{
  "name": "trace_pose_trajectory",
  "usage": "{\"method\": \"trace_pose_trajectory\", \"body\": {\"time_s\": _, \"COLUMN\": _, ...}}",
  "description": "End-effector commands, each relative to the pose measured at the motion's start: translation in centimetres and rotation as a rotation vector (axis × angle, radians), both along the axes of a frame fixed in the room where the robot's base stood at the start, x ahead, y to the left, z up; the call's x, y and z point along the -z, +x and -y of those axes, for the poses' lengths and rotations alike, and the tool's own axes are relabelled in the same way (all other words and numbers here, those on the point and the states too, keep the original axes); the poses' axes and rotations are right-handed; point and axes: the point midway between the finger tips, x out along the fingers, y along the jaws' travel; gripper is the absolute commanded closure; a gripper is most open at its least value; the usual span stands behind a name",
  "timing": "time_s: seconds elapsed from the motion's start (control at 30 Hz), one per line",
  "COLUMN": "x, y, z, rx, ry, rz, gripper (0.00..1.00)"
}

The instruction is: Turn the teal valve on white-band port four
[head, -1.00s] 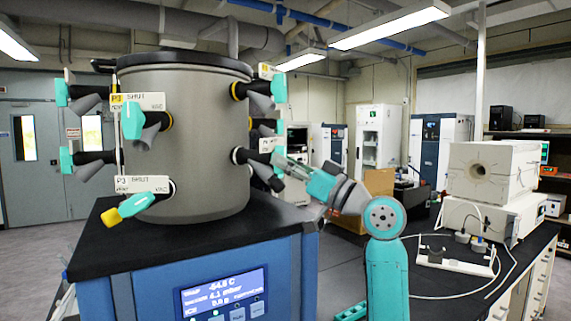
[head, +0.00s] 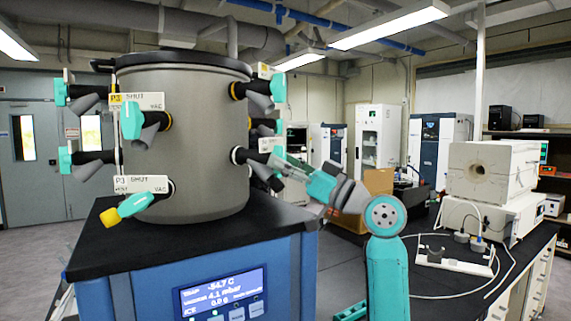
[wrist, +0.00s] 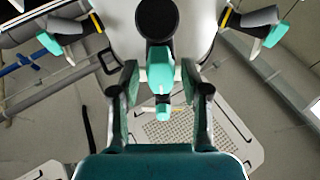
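The grey drum (head: 195,125) carries several black ports with teal valve handles. On its right side, a lower port with a pale band holds a teal valve (head: 276,157); its label card is too small to read. My gripper (head: 281,168) is at this valve. In the wrist view, the teal valve (wrist: 160,72) sits between the two fingers of my gripper (wrist: 163,100), with a gap on each side. The fingers are open and hold nothing. Part of the valve is hidden behind the gripper in the head view.
Other valves are close by: one above at the right (head: 278,88), and two at the sides of the wrist view (wrist: 50,42) (wrist: 274,35). Cards reading SHUT hang on the front ports. A furnace (head: 495,170) stands on the right bench.

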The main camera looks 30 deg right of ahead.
Motion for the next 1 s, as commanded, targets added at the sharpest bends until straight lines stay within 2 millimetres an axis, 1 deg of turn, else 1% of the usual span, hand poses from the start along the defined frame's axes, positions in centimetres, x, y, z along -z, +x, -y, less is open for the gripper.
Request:
{"method": "trace_pose_trajectory", "body": {"time_s": 0.23, "x": 0.0, "y": -0.2, "z": 0.1, "rx": 0.0, "ry": 0.0, "rz": 0.001, "gripper": 0.54}}
{"method": "trace_pose_trajectory", "body": {"time_s": 0.37, "x": 0.5, "y": -1.0, "z": 0.7, "rx": 0.002, "ry": 0.0, "rz": 0.001, "gripper": 0.54}}
{"method": "trace_pose_trajectory", "body": {"time_s": 0.8, "x": 3.7, "y": -7.6, "z": 4.5, "rx": 0.004, "ry": 0.001, "rz": 0.001, "gripper": 0.54}}
{"method": "trace_pose_trajectory", "body": {"time_s": 1.0, "x": 4.5, "y": -9.2, "z": 5.4, "rx": 0.002, "ry": 0.001, "rz": 0.0, "gripper": 0.54}}
